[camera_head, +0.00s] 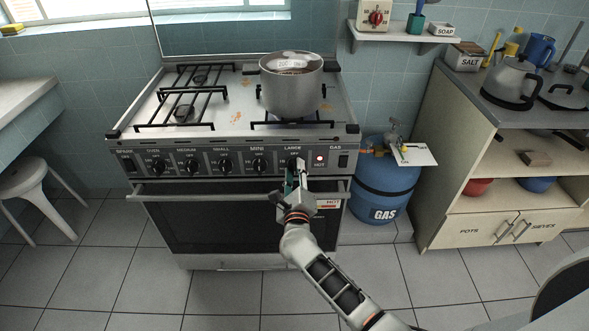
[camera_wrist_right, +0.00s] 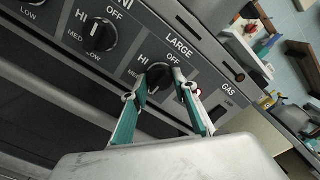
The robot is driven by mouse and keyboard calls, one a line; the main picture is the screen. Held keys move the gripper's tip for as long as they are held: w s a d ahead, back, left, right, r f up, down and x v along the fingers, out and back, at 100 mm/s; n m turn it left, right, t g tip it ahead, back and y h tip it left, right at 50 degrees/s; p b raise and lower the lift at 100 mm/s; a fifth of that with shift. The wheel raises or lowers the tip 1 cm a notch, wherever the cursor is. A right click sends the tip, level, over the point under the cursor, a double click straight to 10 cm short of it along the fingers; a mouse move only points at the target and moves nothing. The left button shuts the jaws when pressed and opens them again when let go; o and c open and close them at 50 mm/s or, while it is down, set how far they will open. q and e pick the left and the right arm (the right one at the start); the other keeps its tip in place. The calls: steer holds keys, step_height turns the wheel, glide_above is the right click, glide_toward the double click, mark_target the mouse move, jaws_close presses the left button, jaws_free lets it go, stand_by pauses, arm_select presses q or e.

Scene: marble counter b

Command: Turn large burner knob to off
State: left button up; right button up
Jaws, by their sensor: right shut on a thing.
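The large burner knob (camera_wrist_right: 157,76) is black and sits under the LARGE label on the stove's front panel (camera_head: 225,161). In the right wrist view my right gripper (camera_wrist_right: 160,84) has its two teal fingers on either side of this knob, shut on it. In the head view the same gripper (camera_head: 296,173) reaches up to the panel and hides most of the knob. The knob's exact pointer direction is hard to tell. A blue flame glows faintly under the pot (camera_head: 290,92) on the front right burner. My left gripper is not in view.
Several similar knobs line the panel to the left, the mini knob (camera_head: 259,165) closest. A red light (camera_head: 319,158) is lit right of the large knob. The oven handle bar (camera_head: 200,194) runs below the panel. A blue gas cylinder (camera_head: 384,187) stands right of the stove.

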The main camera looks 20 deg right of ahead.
steer(key=m+b, duration=0.1)
steer(key=m, duration=0.1)
steer(key=m+b, duration=0.1)
steer(key=m, duration=0.1)
steer(key=shift+f+b, duration=0.3)
steer(key=shift+b, duration=0.05)
steer(key=shift+m, duration=0.5)
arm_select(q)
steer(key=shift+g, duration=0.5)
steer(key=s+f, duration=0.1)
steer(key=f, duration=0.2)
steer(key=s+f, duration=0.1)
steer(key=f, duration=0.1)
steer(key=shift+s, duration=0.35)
arm_select(e)
steer(key=shift+r+m, duration=0.25)
steer(key=shift+m, duration=0.05)
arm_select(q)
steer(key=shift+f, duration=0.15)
